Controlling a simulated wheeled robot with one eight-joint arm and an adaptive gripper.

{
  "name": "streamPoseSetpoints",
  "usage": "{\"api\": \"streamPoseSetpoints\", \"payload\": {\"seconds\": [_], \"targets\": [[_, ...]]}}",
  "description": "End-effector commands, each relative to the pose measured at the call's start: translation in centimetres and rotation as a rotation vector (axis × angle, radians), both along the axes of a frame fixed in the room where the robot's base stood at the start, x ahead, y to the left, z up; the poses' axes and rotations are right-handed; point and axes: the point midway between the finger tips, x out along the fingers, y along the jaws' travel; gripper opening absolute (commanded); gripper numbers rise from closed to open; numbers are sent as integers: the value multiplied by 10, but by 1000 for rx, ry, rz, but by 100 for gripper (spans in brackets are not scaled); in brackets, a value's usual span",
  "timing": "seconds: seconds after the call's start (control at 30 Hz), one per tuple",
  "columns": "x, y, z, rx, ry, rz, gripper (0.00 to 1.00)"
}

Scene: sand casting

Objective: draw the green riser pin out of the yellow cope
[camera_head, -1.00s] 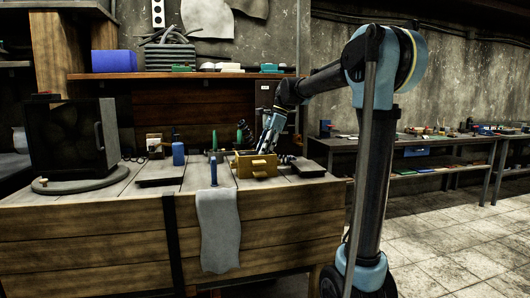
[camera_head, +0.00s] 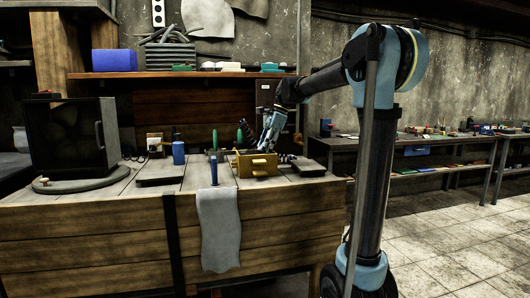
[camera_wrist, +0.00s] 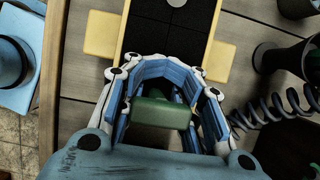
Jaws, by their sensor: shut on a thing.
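The yellow cope (camera_head: 257,168) stands on the wooden bench top. In the wrist view its yellow sides (camera_wrist: 102,34) flank a dark sand face. My gripper (camera_head: 265,147) points down over the cope. In the wrist view its blue fingers (camera_wrist: 160,106) are shut on the green riser pin (camera_wrist: 160,113), which lies between both fingers. The pin's lower end is hidden, so I cannot tell how deep it sits in the sand. In the head view the fingers hide the pin.
A green-handled tool (camera_head: 240,136) stands just behind and left of the cope. A blue bottle (camera_head: 178,153), a dark plate (camera_head: 157,182) and a blue upright tool (camera_head: 214,172) are to the left. A coiled cable (camera_wrist: 262,118) and dark cup (camera_wrist: 280,58) lie right in the wrist view.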

Motion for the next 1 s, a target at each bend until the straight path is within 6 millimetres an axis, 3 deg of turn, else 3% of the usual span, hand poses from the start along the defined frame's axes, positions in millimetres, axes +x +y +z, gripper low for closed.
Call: {"api": "streamPoseSetpoints", "payload": {"seconds": [1.0], "targets": [[0,0,8,0,0,0,0]]}}
